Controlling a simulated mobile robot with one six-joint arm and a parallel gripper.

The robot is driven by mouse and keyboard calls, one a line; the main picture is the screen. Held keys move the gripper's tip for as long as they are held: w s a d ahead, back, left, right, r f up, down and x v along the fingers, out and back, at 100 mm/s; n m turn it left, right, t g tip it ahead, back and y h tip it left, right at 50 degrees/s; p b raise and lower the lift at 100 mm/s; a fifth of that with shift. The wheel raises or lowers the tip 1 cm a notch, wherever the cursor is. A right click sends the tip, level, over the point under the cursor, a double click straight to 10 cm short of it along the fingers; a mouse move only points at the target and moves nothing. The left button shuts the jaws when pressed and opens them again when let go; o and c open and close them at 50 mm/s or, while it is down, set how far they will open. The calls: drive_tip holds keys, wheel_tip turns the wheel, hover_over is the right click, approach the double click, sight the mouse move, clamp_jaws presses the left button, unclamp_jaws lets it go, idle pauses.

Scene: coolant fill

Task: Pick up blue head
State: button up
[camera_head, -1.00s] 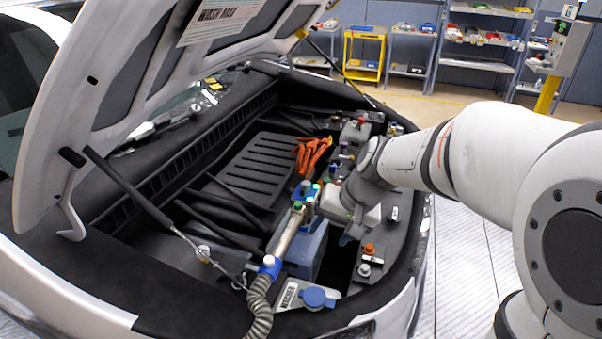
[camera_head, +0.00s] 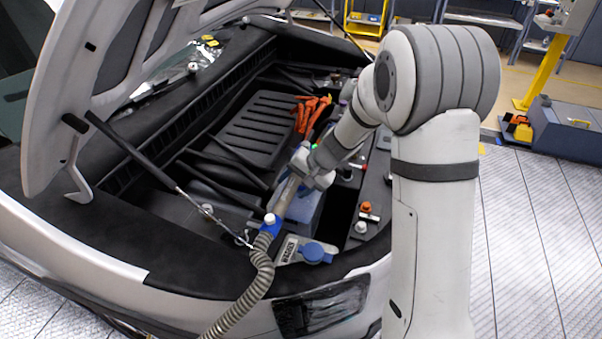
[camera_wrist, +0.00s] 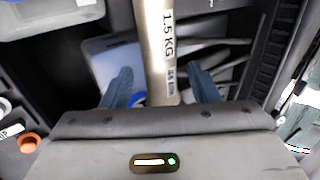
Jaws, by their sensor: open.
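The blue head (camera_head: 285,195) is a metallic tube with a blue collar at its lower end, leaning over the open car bay and joined to a grey ribbed hose (camera_head: 255,285). In the wrist view its tube (camera_wrist: 158,50), marked "1.5 KG", runs between my two blue fingers. My gripper (camera_wrist: 161,86) is open, with one finger on each side of the tube and visible gaps to both. In the head view my gripper (camera_head: 303,165) is at the tube's upper end, which it partly hides.
A blue-grey box (camera_head: 305,210) is under the tube. Orange cables (camera_head: 308,113) lie behind, an orange-topped fitting (camera_head: 367,207) to the right. The raised hood (camera_head: 85,80) and its strut (camera_head: 145,165) stand left.

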drive_tip(key=shift+x, duration=0.9)
clamp_jaws()
idle(0.7)
drive_tip(key=shift+r, duration=0.15)
